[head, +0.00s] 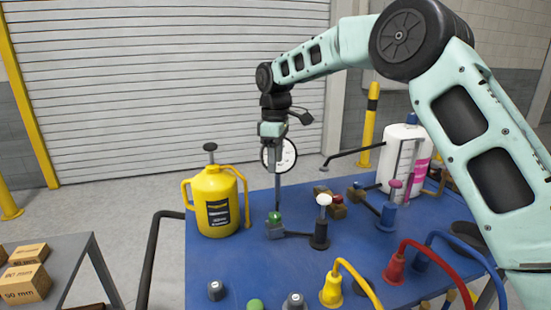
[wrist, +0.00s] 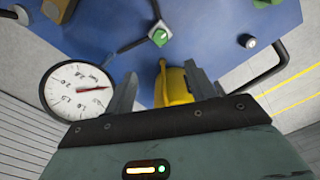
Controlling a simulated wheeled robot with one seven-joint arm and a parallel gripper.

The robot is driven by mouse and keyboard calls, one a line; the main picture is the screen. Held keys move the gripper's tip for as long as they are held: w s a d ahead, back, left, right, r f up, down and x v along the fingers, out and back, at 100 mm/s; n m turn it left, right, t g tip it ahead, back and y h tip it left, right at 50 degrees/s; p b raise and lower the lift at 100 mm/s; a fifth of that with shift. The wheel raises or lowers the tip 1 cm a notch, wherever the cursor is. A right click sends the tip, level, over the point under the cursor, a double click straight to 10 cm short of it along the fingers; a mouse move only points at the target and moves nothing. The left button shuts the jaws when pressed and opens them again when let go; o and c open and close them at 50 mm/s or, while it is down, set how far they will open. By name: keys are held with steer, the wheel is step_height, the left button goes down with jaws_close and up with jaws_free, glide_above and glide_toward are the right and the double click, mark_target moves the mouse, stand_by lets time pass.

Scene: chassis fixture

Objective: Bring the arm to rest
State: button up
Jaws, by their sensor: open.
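My gripper (head: 278,204) hangs from my arm over the blue table (head: 235,265), pointing down, its fingers seen nearly edge-on in the head view. In the wrist view the two fingers (wrist: 163,88) stand apart with nothing held between them.
A yellow jug (head: 216,205) stands left of the gripper. A round dial gauge (head: 286,155) is behind it. A white-topped dark fitting (head: 321,226) stands to the right. A white tank (head: 402,155), red hose (head: 440,252) and yellow hose (head: 352,272) lie further right. A grey side table (head: 70,265) holds boxes.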

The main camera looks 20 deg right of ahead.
steer(key=s+a+r+m, duration=0.1)
steer(key=s+a, duration=0.4)
steer(key=s, duration=0.4)
steer(key=s+a, duration=0.5)
steer(key=s, duration=0.4)
steer(key=s+d+f+m, duration=0.1)
steer(key=s+f, duration=0.1)
steer(key=s, duration=1)
steer(key=s+d+f+m, duration=0.2)
steer(key=s+f, duration=0.1)
steer(key=s, duration=0.9)
steer(key=shift+s+d+f+y, duration=0.15)
steer(key=shift+s+y, duration=0.15)
steer(key=shift+s, duration=0.05)
